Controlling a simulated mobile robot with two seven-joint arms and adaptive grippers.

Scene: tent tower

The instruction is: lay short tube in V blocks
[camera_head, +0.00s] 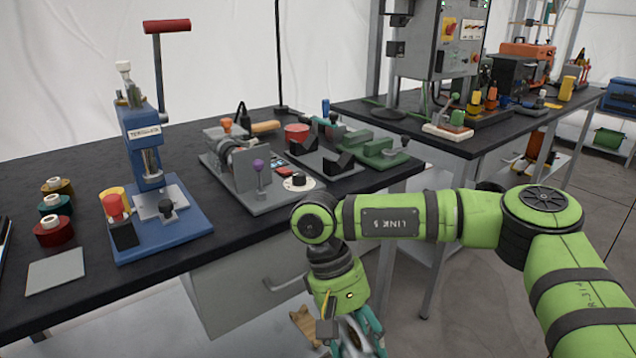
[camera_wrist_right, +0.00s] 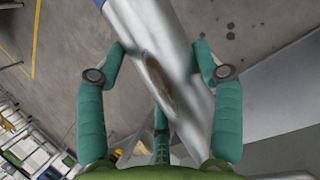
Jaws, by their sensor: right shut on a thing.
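My right gripper (camera_head: 352,338) is low in front of the bench, at the bottom of the head view. In the right wrist view its teal fingers (camera_wrist_right: 164,58) are closed around a shiny metal tube (camera_wrist_right: 165,35). The tube runs slanting between the fingers and has a long brownish opening or mark in its side. In the head view the tube is mostly hidden by the gripper. Two black V blocks (camera_head: 338,165) stand on a grey plate on the bench, above and behind the gripper, with no tube in them. My left gripper is not in view.
A green vise (camera_head: 378,150) is to the right. A blue press (camera_head: 150,150) stands further left. The bench's front edge lies between gripper and blocks.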

